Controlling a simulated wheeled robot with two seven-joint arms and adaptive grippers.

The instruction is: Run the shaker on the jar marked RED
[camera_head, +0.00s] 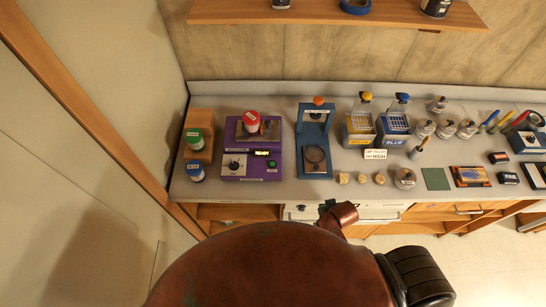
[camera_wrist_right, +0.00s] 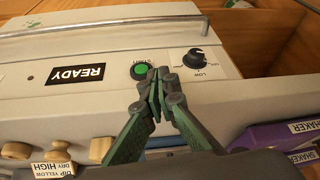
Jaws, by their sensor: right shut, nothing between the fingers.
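The purple shaker (camera_head: 232,140) stands on the left of the bench. A red-lidded jar (camera_head: 252,122) sits on its upper platform. The shaker's front has a dial (camera_head: 236,163), a lit READY display (camera_head: 262,153) and a green button (camera_head: 272,165). My right gripper (camera_head: 327,207) is at the bench's front edge, right of the shaker and apart from it. In the wrist view my right gripper (camera_wrist_right: 161,88) is shut and empty, its tips close to a green START button (camera_wrist_right: 139,72) on a white panel (camera_wrist_right: 110,100); contact cannot be told. My left gripper is out of view.
A green-lidded jar (camera_head: 194,138) and a blue-lidded jar (camera_head: 195,171) are left of the shaker. A blue stand (camera_head: 303,140) is right of it. The white panel also has a READY display (camera_wrist_right: 77,75) and a black knob (camera_wrist_right: 194,59). Several wooden pieces (camera_head: 343,178) lie near the bench edge.

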